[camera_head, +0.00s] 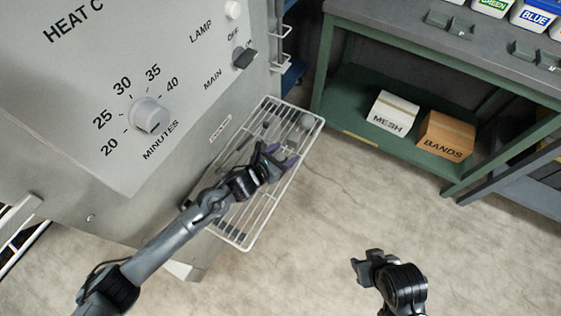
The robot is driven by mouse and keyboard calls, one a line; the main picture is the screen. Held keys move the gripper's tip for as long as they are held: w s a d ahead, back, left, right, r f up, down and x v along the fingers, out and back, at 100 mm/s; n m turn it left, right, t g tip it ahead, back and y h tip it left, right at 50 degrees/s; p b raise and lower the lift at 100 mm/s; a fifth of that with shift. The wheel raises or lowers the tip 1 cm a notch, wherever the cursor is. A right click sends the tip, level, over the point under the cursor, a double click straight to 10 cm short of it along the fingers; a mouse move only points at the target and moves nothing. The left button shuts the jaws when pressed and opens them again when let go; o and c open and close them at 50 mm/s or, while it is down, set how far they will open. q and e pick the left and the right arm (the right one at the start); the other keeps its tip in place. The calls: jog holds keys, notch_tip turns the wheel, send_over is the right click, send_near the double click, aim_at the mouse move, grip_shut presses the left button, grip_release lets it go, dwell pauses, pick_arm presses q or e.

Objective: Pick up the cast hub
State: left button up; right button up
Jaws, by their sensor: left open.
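A white wire rack (239,242) sticks out from the side of the grey machine. A small round grey piece (306,121), which may be the cast hub, lies at the rack's far right corner. It is too small to be sure. My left gripper (281,157) is over the rack, open, with its fingers pointing right, nearer than the round piece and apart from it in the picture. The gripper hides part of the rack. My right gripper (360,268) is over the floor at the lower right; its jaw opening is unclear.
The grey machine (75,140) with a timer dial (148,114) and a main switch (245,58) fills the left. A green bench (340,85) at the upper right holds a MESH box (392,110) and a BANDS box (446,135) on its shelf. The floor between is clear.

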pick_arm(q)
jog(key=shift+w+d+f, duration=0.15)
jog(key=shift+w, duration=0.05)
jog(key=shift+c, duration=0.2)
jog(key=c, duration=1.2)
grip_shut()
